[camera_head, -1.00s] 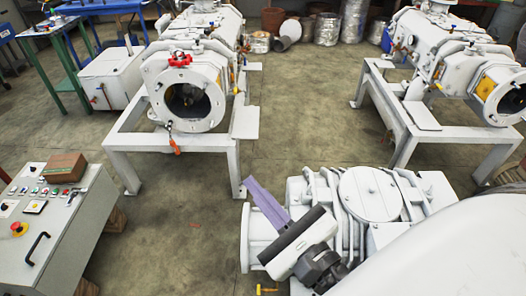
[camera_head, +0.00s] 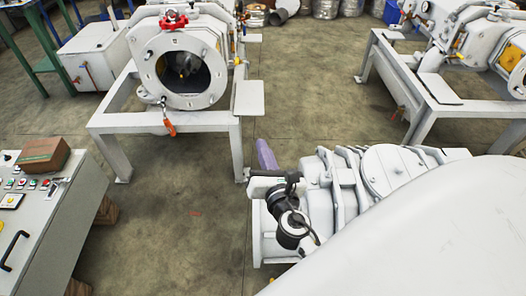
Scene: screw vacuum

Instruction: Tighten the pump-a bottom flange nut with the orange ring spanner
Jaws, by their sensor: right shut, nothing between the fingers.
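The orange ring spanner (camera_head: 169,126) hangs at the lower edge of the round front flange (camera_head: 150,75) of the white pump at the back left. The flange nut at its upper end is too small to make out clearly. My right gripper (camera_head: 264,146), with purple fingers, is in front of and to the right of the pump's frame, apart from the spanner. It is shut and empty, and its wrist partly hides its base. My left gripper is not in view.
A white frame (camera_head: 219,127) carries the pump, which has a red handwheel (camera_head: 173,21) on top. A control panel (camera_head: 60,222) with a brown box (camera_head: 43,154) stands at the left. The floor between is clear.

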